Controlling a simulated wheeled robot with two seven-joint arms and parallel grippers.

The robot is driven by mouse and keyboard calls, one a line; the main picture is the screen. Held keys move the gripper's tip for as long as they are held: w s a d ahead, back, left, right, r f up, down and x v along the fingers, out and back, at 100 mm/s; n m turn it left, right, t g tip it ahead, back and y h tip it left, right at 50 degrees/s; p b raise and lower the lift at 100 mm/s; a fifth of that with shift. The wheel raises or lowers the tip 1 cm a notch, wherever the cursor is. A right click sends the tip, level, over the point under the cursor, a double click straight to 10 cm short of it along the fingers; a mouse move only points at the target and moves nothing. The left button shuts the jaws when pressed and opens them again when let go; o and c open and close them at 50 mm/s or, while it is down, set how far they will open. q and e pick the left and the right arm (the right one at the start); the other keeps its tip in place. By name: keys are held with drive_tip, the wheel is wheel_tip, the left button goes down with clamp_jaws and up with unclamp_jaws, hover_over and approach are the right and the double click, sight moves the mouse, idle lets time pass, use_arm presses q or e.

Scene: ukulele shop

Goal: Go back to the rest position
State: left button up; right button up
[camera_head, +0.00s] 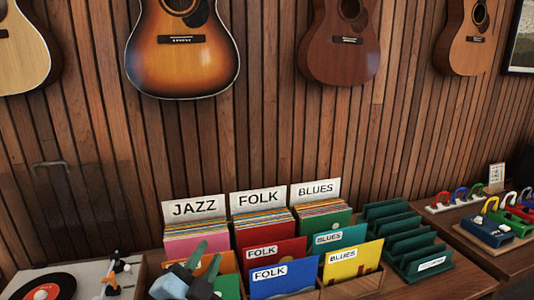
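My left gripper (207,257) shows at the bottom, left of centre, in front of the record bins. My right gripper is not in view.
Record bins with JAZZ (194,208), FOLK (258,198) and BLUES (316,192) dividers stand behind coloured sleeves. A record player (92,277) with a black record (62,282) is at left. A green slotted rack (408,240) and several coloured capos (488,230) are at right. Guitars hang above.

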use_arm(q)
drive_tip(key=s+a+f+n+g+y, duration=0.2)
drive_tip(key=s+a+f+n+g, duration=0.25)
drive_tip(key=f, duration=0.25)
drive_tip(key=s+a+f+n+g+y, duration=0.2)
drive_tip(key=s+a+f+n+g, duration=0.1)
drive_tip(key=s+f, duration=0.3)
drive_tip(key=s+a+f+n+g, duration=0.1)
drive_tip(key=s+f+g, duration=0.35)
drive_tip(key=s, duration=0.35)
drive_tip(key=s+a+f+n+g, duration=0.2)
drive_tip(key=s+f+g, duration=0.25)
drive_tip(key=s, duration=0.45)
wheel_tip(320, 180, down, 26)
drive_tip(key=s, duration=0.2)
drive_tip(key=s+a+f+g, duration=0.1)
drive_tip(key=s+a+f, duration=0.1)
drive_tip(key=s+f, duration=1.1)
drive_tip(key=shift+s+a+f+m, duration=0.2)
drive_tip(key=shift+s+a+m, duration=0.2)
drive_tip(key=shift+s, duration=0.85)
drive_tip(key=shift+g, duration=0.25)
